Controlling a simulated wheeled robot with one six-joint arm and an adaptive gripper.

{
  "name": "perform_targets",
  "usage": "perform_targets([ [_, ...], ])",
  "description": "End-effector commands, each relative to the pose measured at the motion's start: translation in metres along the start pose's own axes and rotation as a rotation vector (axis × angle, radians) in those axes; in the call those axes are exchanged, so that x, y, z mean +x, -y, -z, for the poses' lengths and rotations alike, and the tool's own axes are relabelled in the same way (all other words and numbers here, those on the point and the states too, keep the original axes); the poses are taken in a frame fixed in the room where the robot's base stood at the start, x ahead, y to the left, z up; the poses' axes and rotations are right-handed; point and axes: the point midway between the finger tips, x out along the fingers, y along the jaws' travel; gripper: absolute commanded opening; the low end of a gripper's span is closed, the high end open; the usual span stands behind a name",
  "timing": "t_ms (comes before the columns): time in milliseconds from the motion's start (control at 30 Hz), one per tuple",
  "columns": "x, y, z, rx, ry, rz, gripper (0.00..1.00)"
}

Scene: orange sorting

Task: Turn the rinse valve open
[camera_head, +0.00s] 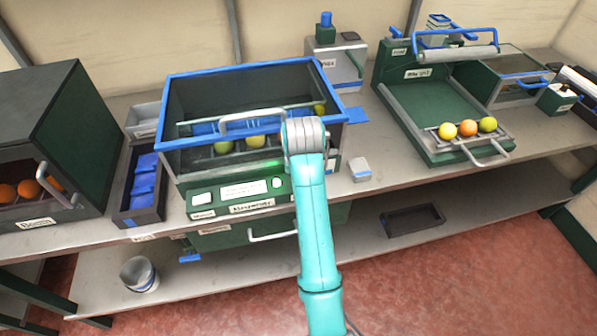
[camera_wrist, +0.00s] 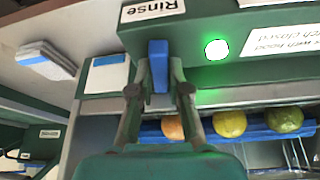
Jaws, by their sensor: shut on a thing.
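The rinse valve is a small blue handle (camera_wrist: 158,62) on a dark green panel in the wrist view, beside a white label (camera_wrist: 153,10) reading "Rinse". My gripper (camera_wrist: 159,82) has its two fingers closed on the handle, one on each side. The handle lines up roughly with the fingers. In the head view my teal arm reaches to the front of the washing machine (camera_head: 176,165), and the valve and fingertips are hidden behind it.
A lit green lamp (camera_wrist: 216,49) sits beside the valve. Fruit lies inside the blue-rimmed washer behind a rail (camera_head: 253,119). A bin with blue pads (camera_head: 142,187) stands left, and a green press with fruit (camera_head: 435,155) right. A small grey block (camera_head: 361,169) lies on the bench.

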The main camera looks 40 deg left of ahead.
Motion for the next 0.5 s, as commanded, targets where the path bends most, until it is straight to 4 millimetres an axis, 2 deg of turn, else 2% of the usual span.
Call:
perform_targets([
  [200,0.0005,-0.0005,-0.0009,-0.095,0.003,0.041,0.0],
  [500,0.0006,-0.0006,-0.001,-0.149,0.004,0.063,0.0],
])
